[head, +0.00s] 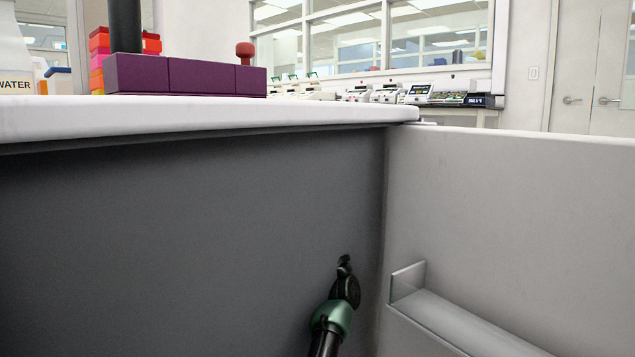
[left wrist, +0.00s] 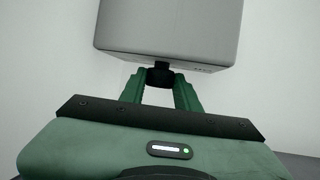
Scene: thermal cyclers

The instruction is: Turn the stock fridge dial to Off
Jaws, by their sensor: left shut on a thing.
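In the left wrist view, a grey box (left wrist: 170,30) is at the top, with a small dark dial (left wrist: 160,74) at its near lower edge. My left gripper (left wrist: 160,82) has its two green fingers on either side of the dial and is shut on it. The dial's markings and pointer do not show, so I cannot tell its setting. In the head view, part of my own arm, black and green, shows at the bottom middle. The dial and box do not show there, and my right gripper is not in view.
In the head view, a white worktop (head: 200,113) overhangs a dark grey panel (head: 180,240). A pale door-like panel (head: 520,200) with a clear-fronted shelf (head: 450,318) stands at the right. A purple block (head: 185,76) sits on the worktop. Pale walls surround the box in the wrist view.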

